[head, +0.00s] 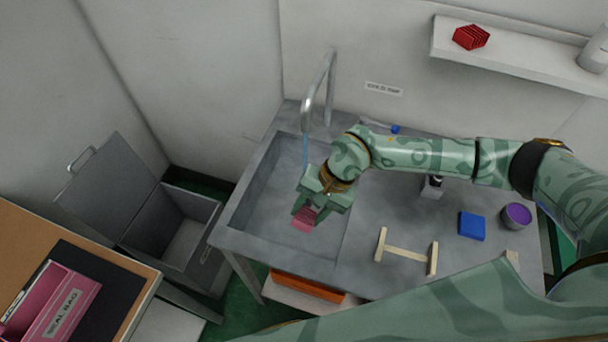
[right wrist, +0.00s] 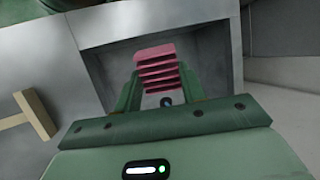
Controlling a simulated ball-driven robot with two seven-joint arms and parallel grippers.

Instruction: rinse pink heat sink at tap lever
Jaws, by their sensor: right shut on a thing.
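The pink heat sink (head: 304,219) is a finned block held over the sink basin (head: 259,205). My right gripper (head: 318,207) is shut on it, and it also shows between the fingers in the right wrist view (right wrist: 157,70). The grey arched tap (head: 308,112) stands at the back of the basin. A thin blue stream (head: 305,150) comes down from its spout toward my right gripper; whether it touches the heat sink is hidden. A grey lever with a blue end (head: 395,129) lies on the counter behind my right arm, partly hidden. My left gripper is out of view.
The counter right of the basin holds a wooden H-shaped rack (head: 407,252), a blue block (head: 472,225) and a purple-lined cup (head: 516,215). A wall shelf (head: 510,62) carries a red finned block (head: 470,37). An open grey bin (head: 180,232) and a pink box (head: 65,303) are left.

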